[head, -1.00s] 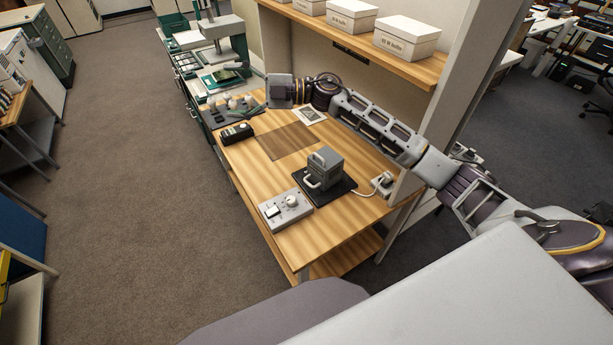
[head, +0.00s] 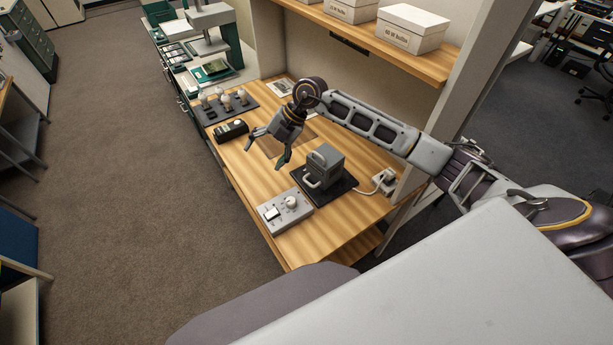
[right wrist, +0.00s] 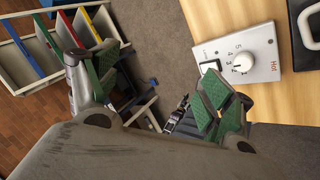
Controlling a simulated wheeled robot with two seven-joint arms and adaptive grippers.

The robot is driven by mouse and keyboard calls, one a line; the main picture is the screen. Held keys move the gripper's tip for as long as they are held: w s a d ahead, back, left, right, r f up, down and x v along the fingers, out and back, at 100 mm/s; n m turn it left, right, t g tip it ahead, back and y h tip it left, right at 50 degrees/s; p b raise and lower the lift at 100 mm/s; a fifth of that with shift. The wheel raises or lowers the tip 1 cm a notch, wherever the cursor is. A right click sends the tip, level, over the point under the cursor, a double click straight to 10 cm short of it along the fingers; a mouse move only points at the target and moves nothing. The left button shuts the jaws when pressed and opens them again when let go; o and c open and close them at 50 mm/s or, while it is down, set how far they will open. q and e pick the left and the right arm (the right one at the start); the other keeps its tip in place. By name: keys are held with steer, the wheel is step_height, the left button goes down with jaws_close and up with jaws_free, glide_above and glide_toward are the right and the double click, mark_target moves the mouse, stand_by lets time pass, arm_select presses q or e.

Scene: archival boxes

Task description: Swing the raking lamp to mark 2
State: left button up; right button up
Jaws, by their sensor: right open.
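No part is plainly labelled as the raking lamp. A grey box-shaped unit (head: 325,164) with a handle on its near side stands on a black base (head: 337,191) on the wooden bench; I cannot tell if it is the lamp. In front of it lies a grey control box (head: 274,216) with a white knob (head: 291,202) and a switch. In the right wrist view the knob (right wrist: 243,62) has numbers around it and a red "Hot" label. My right gripper (head: 266,150) is open and empty, above the bench left of the grey unit. My left gripper is out of view.
A black device (head: 231,130) and a dark rack of bulb-like pieces (head: 226,106) sit farther back on the bench (head: 330,228). A white socket block (head: 384,180) with a cable is at right. A shelf (head: 392,52) with white boxes overhangs the back.

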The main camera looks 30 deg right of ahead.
steer(key=d+f+m+h, duration=0.2)
steer(key=d+f+h, duration=0.15)
steer(key=d, duration=0.45)
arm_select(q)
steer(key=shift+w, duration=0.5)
arm_select(e)
steer(key=m+g+h, duration=0.2)
steer(key=m+h, duration=0.2)
steer(key=m, duration=0.1)
glide_above(308, 182)
steer(key=shift+f, duration=0.35)
steer(key=shift+f, duration=0.1)
arm_select(q)
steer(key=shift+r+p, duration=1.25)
steer(key=shift+p, duration=0.05)
arm_select(e)
steer(key=shift+f, duration=6.8)
steer(key=shift+c, duration=0.3)
